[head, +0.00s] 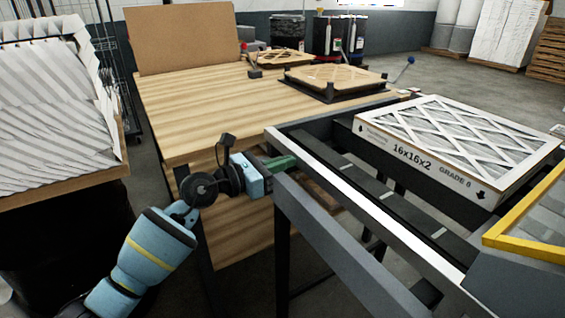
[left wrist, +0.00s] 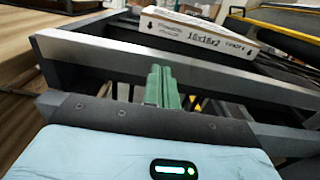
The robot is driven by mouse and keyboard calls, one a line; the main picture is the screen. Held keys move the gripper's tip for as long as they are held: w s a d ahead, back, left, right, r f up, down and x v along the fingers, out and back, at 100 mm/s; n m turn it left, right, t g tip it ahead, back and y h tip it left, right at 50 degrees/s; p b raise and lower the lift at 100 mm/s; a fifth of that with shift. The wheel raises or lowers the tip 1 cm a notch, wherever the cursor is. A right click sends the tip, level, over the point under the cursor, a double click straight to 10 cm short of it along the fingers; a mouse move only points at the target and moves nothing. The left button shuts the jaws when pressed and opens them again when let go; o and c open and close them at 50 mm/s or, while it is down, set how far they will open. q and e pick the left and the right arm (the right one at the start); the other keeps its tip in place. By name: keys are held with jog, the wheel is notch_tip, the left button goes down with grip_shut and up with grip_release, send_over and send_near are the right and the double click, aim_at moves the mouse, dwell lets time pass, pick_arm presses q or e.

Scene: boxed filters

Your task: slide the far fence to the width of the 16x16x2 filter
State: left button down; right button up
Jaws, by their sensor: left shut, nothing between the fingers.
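The 16x16x2 filter (head: 455,140) is a white cardboard-framed box with a lattice top, lying flat on the dark conveyor frame at the right. Its printed side also shows in the left wrist view (left wrist: 200,38). A long rail with a pale top edge (head: 375,215), which looks like the fence, runs along the conveyor's left side, with a wide gap to the filter. It crosses the left wrist view (left wrist: 100,50). My left gripper (head: 284,162) is shut and empty, its green fingers (left wrist: 161,84) close beside the rail's outer face; I cannot tell if they touch.
A wooden workbench (head: 200,95) stands behind and left of the conveyor, with a second filter (head: 335,77) in a black holder. A yellow-edged frame (head: 520,212) is at the right. A grey beam (head: 335,245) runs below my gripper. Pleated filters (head: 55,110) are stacked at the left.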

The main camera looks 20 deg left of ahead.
aim_at(324, 155)
pick_arm(q)
jog(key=shift+w+d, duration=0.1)
jog(key=b+x, duration=0.1)
jog(key=x, duration=1)
jog(key=shift+d+f, duration=0.1)
jog(key=shift+w+d+b, duration=0.25)
jog(key=shift+w+b, duration=0.05)
jog(key=shift+w, duration=0.05)
jog(key=shift+a, duration=0.15)
